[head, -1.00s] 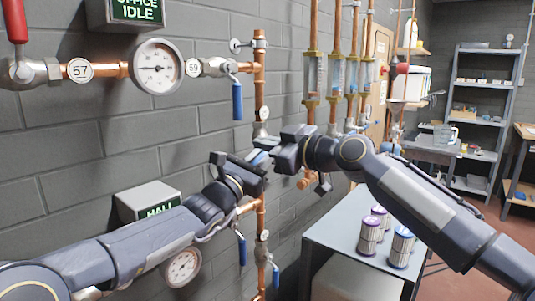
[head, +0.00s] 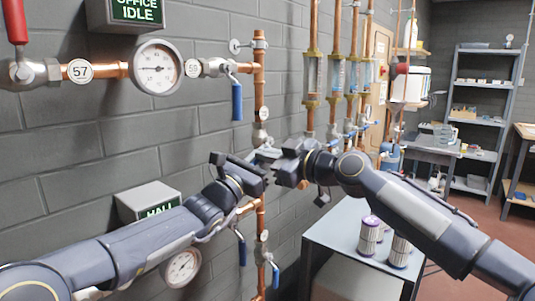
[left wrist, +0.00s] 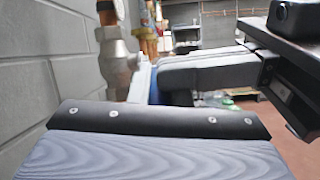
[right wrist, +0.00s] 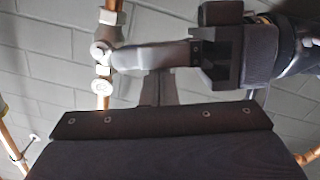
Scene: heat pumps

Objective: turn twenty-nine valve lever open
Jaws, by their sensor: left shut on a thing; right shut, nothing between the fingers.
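A valve (head: 261,136) sits on the vertical copper pipe in the middle of the head view; the round tag (head: 263,113) above it is too small to read. Its body also shows in the right wrist view (right wrist: 102,52), with a lever (right wrist: 145,56) reaching right towards my left gripper. My left gripper (head: 266,172) is shut on this lever, whose handle is mostly hidden. The left wrist view shows blue (left wrist: 157,88) beside the valve body (left wrist: 115,48). My right gripper (head: 278,168) is shut and empty, close beside the left gripper.
A lower blue lever (head: 242,250) hangs below my left gripper. A grey table (head: 330,232) with canisters (head: 369,236) stands right of the pipe. The wall (head: 100,145) lies close behind.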

